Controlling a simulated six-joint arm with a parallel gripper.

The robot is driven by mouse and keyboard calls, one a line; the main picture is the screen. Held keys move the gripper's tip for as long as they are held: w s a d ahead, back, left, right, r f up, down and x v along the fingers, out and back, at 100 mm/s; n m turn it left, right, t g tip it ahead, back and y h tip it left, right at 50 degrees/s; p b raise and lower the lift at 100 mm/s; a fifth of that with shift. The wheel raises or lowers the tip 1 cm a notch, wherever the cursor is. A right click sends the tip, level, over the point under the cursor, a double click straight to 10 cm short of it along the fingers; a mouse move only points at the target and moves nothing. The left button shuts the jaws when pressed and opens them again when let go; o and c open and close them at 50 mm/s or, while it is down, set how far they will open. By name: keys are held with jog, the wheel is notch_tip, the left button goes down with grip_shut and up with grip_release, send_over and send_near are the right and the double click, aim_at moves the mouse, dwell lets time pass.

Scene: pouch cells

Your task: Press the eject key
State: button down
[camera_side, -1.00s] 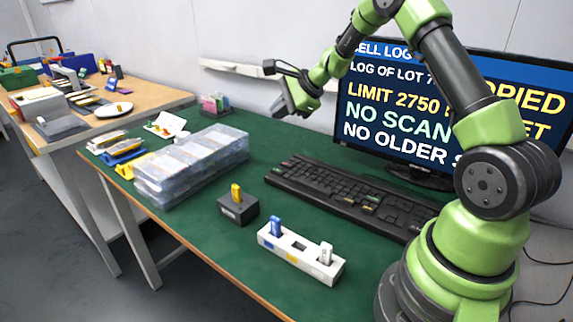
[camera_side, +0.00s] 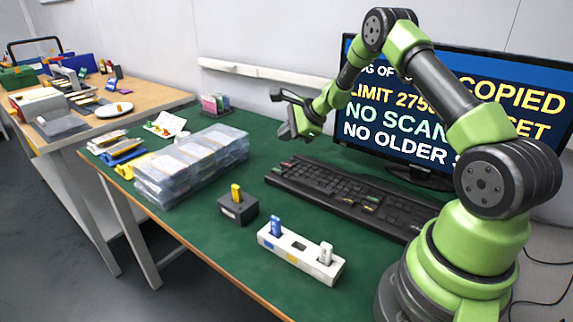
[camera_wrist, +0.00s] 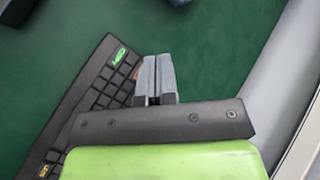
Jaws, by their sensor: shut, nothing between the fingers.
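A black keyboard (camera_side: 325,187) lies on the green mat in front of the monitor, with a few coloured keys among the dark ones. In the wrist view its end shows a green key (camera_wrist: 119,56) with lettering too small to read, a red key (camera_wrist: 136,73) partly hidden by my fingers, and yellow-marked keys (camera_wrist: 43,171) lower left. I cannot tell which key is the eject key. My gripper (camera_side: 286,134) is shut and empty, above the table near the keyboard's far left end. In the wrist view the closed fingers (camera_wrist: 155,62) appear just right of the red key.
A monitor (camera_side: 440,130) stands behind the keyboard, partly covered by my arm. A white block with drives (camera_side: 300,255), a dark block with a yellow stick (camera_side: 238,207) and clear boxes (camera_side: 190,165) stand on the mat (camera_side: 215,245). A second table (camera_side: 150,98) is at left.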

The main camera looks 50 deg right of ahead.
aim_at(287, 165)
jog(key=shift+f, duration=2.7)
jog(key=shift+f, duration=0.15)
jog(key=shift+f, duration=0.25)
jog(key=shift+f, duration=0.4)
dwell(0.5)
jog(key=shift+r, duration=0.85)
jog(key=shift+r, duration=2.5)
